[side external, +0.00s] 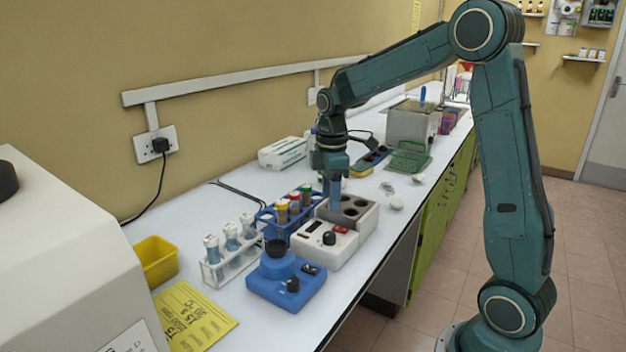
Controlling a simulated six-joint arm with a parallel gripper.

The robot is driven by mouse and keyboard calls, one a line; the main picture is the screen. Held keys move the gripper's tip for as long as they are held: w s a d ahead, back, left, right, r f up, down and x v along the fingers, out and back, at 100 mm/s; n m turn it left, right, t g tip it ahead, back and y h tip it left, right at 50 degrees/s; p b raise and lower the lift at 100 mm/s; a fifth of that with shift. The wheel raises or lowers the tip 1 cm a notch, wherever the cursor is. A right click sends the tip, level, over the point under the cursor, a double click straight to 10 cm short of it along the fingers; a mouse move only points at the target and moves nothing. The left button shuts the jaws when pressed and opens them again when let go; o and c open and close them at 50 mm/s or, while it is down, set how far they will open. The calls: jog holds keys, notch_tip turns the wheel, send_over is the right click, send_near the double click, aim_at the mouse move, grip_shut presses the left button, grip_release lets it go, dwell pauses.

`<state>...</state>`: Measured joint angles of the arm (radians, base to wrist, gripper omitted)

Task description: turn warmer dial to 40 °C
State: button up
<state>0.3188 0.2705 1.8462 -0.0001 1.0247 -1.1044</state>
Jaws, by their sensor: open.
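The warmer (366,228) is a white block with dark round wells on top, standing on the bench in the side external view. Its sloped front panel carries a black dial (329,238), a small dark display and a red part beside the dial. The dial's pointer and scale are too small to read. My gripper (334,203) points down at the left rear part of the warmer, behind the dial and apart from it in the picture. Its fingers are open; the gap between them is hard to make out. The gripper hides part of the wells.
A blue rack (268,222) of capped tubes stands close left of the warmer. A blue mixer (287,283) with a black cup and knob stands in front. A white tube rack (233,262), yellow tub (155,262) and yellow sheet (193,318) lie further left. Small white items sit right of the warmer.

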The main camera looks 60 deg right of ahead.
aim_at(330, 234)
notch_tip(330, 234, down, 11)
jog(key=shift+r, duration=0.2)
dwell(0.3)
jog(key=shift+c, duration=0.2)
jog(key=c, duration=0.9)
